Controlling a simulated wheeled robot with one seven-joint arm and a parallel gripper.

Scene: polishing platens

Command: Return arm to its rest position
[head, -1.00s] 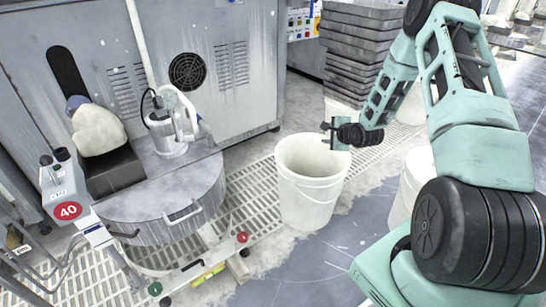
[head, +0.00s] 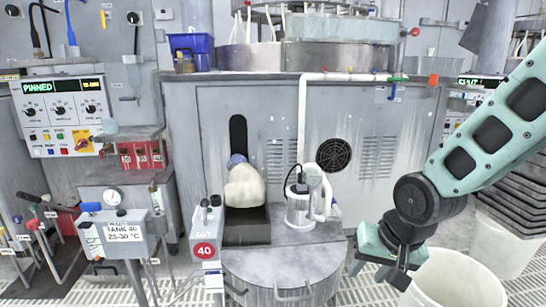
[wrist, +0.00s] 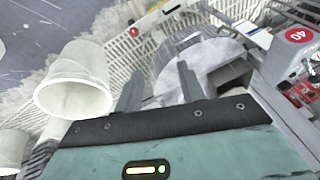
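My arm reaches in from the right of the head view, its forearm sloping down to my gripper (head: 382,275). My gripper hangs in the air in front of the grey machine, beside and partly over the white bucket (head: 455,280). In the wrist view my gripper (wrist: 158,82) has its two fingers apart, with nothing held between them. The bucket also shows in the wrist view (wrist: 75,85), left of the fingers.
The grey machine cabinet (head: 385,130) is behind. Stacked grey trays (head: 520,190) are at the right. A tank control box (head: 118,235) stands at left.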

